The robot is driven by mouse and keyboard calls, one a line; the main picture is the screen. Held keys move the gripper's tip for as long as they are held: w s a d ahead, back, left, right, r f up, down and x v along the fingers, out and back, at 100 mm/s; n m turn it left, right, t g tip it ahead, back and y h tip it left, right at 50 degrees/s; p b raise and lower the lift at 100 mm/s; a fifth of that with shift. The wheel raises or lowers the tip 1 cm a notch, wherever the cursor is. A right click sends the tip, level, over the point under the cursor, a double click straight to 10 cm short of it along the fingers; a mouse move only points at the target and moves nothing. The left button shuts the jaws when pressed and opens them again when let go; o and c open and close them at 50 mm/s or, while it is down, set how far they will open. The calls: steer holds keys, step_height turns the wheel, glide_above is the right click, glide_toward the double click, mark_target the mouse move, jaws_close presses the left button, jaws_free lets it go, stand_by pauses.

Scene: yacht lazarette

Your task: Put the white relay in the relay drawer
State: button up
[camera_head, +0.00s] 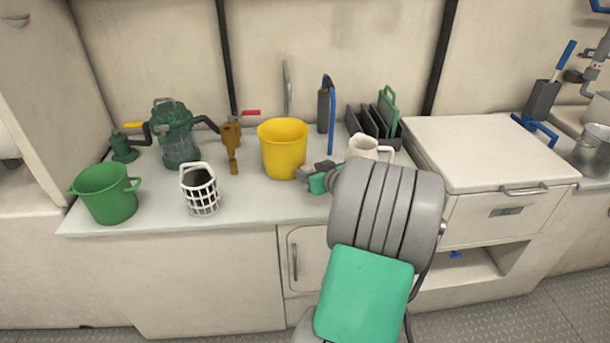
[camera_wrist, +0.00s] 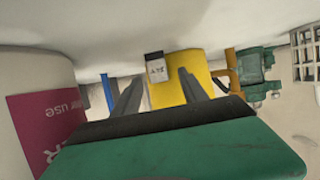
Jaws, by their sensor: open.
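The white relay (camera_wrist: 157,70) is a small pale block with dark lettering and a dark end. In the wrist view, which looks upside down, it shows between my finger tips and in front of the yellow bucket. My gripper (camera_wrist: 160,76) is open, with a finger to each side of the relay; I cannot tell if they touch it. In the head view my gripper (camera_head: 307,171) is low over the counter, just right of the yellow bucket, and I cannot make out the relay there. A drawer front (camera_head: 475,219) at the right looks shut; I cannot read its label.
The yellow bucket (camera_head: 283,150) and a white jug (camera_head: 363,146) stand close around my gripper. A dark rack (camera_head: 372,123) is behind. A white basket (camera_head: 200,190), green bucket (camera_head: 107,194) and green pump (camera_head: 177,140) stand left. The white cabinet top (camera_head: 480,150) is clear.

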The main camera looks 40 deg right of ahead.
steer(key=shift+x, duration=0.95)
steer(key=shift+s, duration=0.1)
jaws_close()
